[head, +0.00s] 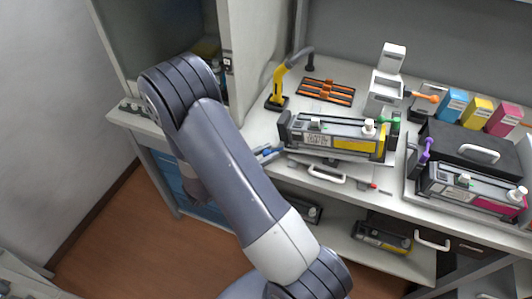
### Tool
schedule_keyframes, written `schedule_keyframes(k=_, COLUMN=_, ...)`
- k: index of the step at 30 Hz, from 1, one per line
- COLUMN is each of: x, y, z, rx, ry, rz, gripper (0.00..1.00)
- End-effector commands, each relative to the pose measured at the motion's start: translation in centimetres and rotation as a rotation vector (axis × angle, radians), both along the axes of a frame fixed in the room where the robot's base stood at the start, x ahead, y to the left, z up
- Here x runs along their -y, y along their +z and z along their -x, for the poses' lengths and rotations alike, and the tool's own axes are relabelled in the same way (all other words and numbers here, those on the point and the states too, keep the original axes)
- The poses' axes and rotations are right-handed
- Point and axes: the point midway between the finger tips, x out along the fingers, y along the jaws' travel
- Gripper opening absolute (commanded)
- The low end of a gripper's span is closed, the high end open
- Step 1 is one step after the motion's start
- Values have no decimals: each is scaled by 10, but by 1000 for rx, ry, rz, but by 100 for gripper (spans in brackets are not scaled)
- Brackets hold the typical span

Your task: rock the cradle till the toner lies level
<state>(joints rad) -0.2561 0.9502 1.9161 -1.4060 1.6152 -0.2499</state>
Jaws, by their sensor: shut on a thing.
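A long black-and-grey cartridge (345,131) with a yellow panel lies along the bench in the middle. It rests in the cradle (336,157), whose grey lower part shows under it. The toner inside is not visible, so I cannot tell how it lies. My arm crosses the left of the view and hides my wrist. Small blue-grey tips, which look like those of my gripper (268,154), show at the cradle's left end. The gripper is shut, seemingly on the cradle's end, but the contact is too small to see clearly.
A yellow stand (278,88) and an orange-and-black rack (327,91) are behind the cradle. At right are a black case (468,144), a magenta-marked cartridge (468,186) and several coloured boxes (454,104). A white handle (326,175) is in front, and a shelf lies below.

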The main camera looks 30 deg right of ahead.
Motion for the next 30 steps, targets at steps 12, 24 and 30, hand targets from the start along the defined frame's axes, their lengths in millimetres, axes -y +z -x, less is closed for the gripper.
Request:
schedule_keyframes(k=12, x=2, y=51, z=2, rx=214, ry=0, rz=-165, gripper=0)
schedule_keyframes(k=24, x=6, y=71, z=7, rx=322, ry=0, rz=-248, gripper=0)
schedule_keyframes(k=30, x=6, y=70, z=7, rx=322, ry=0, rz=-248, gripper=0)
